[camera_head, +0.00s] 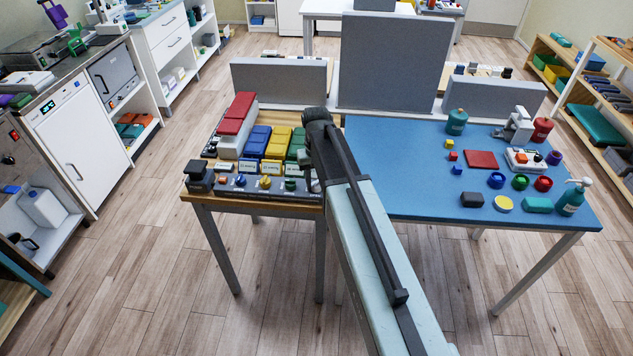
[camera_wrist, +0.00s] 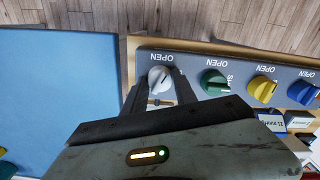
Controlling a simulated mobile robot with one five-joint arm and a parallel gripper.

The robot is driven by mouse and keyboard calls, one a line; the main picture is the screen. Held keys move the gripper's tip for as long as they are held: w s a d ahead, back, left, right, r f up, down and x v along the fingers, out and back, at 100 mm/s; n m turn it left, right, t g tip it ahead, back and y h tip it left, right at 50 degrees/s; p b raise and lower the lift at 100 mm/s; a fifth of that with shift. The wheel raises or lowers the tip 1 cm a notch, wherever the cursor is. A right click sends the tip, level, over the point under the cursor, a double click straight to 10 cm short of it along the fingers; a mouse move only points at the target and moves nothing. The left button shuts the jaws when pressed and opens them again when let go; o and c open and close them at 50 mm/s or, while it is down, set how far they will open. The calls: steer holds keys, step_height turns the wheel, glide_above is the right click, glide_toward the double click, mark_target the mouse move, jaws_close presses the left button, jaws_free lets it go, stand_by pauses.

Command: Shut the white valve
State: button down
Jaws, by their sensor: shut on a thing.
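The white valve (camera_wrist: 159,80) is a round white knob on a grey panel (camera_wrist: 196,59), under an "OPEN" label in the wrist view. My gripper (camera_wrist: 155,84) has one finger on each side of it and is shut on it. The knob's ridge looks slightly tilted in the picture. In the head view my own arm hides the white valve, and the fingertips cannot be made out there.
Green (camera_wrist: 215,82), yellow (camera_wrist: 262,88) and blue (camera_wrist: 303,92) valves stand in the same row, the green one close beside my gripper. A blue-topped table (camera_head: 400,180) with bottles and small blocks adjoins the panel's table. Grey screens (camera_head: 392,62) stand behind.

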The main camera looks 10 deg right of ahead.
mark_target(316, 183)
steer(key=m, duration=1.2)
steer(key=shift+m, duration=0.3)
stand_by(0.4)
steer(key=c, duration=1)
jaws_free()
steer(key=shift+r, duration=0.1)
step_height(316, 183, up, 8)
steer(key=p, duration=0.8)
steer(key=shift+f, duration=0.25)
